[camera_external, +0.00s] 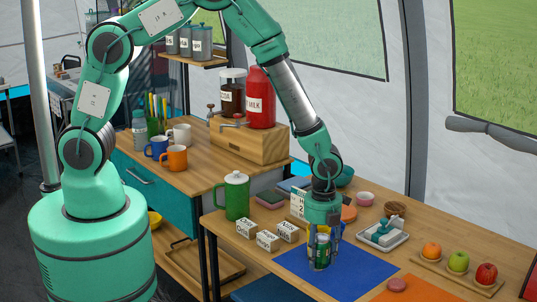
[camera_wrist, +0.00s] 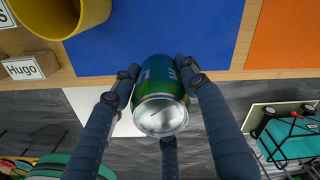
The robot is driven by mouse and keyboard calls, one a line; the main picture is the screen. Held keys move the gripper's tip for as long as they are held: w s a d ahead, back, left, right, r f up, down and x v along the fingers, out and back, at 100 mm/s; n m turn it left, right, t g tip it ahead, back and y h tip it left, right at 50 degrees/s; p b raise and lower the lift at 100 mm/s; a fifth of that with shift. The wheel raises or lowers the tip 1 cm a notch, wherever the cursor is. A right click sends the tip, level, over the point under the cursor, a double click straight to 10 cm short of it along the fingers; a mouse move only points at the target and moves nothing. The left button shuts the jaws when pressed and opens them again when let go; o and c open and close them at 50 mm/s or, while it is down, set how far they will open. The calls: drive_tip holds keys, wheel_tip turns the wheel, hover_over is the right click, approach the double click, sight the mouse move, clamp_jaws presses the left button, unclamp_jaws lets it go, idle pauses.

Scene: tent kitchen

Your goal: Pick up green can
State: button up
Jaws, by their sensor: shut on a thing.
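The green can (camera_external: 322,250) stands upright at the blue mat (camera_external: 362,274) on the wooden table in the external view. My gripper (camera_external: 320,262) points down over it, with its fingers around the can's sides. In the wrist view the green can (camera_wrist: 160,92) shows its silver end between my fingers, and the fingers of my gripper (camera_wrist: 162,85) touch its sides. A third finger shows below the can. The blue mat (camera_wrist: 130,45) lies beyond the can in that view. I cannot tell whether the can's base touches the mat.
White name blocks (camera_external: 267,241) and a green lidded pot (camera_external: 236,195) stand left of the mat. A yellow cup (camera_wrist: 62,12) is close by in the wrist view. An orange mat (camera_external: 415,290) lies to the right, with a tray (camera_external: 383,238) behind and a fruit board (camera_external: 455,272).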

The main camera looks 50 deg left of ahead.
drive_tip(key=shift+s+a+r+p, duration=0.15)
drive_tip(key=shift+s+a, duration=0.8)
drive_tip(key=shift+s, duration=0.25)
drive_tip(key=shift+s+a+r+p, duration=0.15)
drive_tip(key=shift+s+a, duration=0.8)
drive_tip(key=shift+s, duration=0.25)
